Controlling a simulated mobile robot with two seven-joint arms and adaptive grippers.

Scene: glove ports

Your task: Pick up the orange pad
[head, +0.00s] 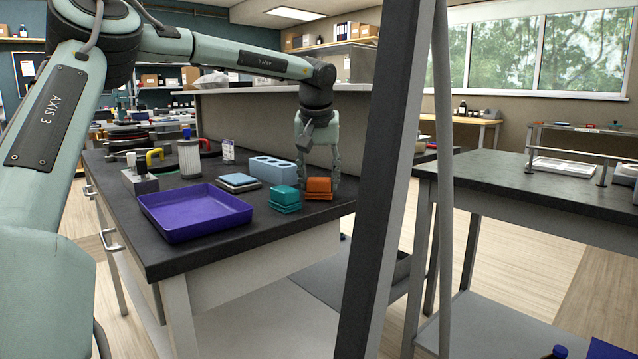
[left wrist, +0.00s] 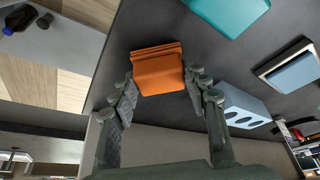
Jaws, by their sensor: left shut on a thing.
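The orange pad (head: 318,188) is a small block with a stepped edge at the right end of the dark bench top. My left gripper (head: 319,181) points down over it, with one finger on each side, and is shut on it. In the left wrist view the orange pad (left wrist: 158,72) lies between the two fingertips of the left gripper (left wrist: 163,82). I cannot tell whether the pad's underside touches the bench. My right gripper is not in view.
A teal block (head: 285,199) stands close to the left of the pad, with a light-blue holed block (head: 272,170) behind. A purple tray (head: 194,212), a blue-topped square piece (head: 238,182) and a white ribbed cylinder (head: 189,158) stand further left. The bench's edge is close by on the right.

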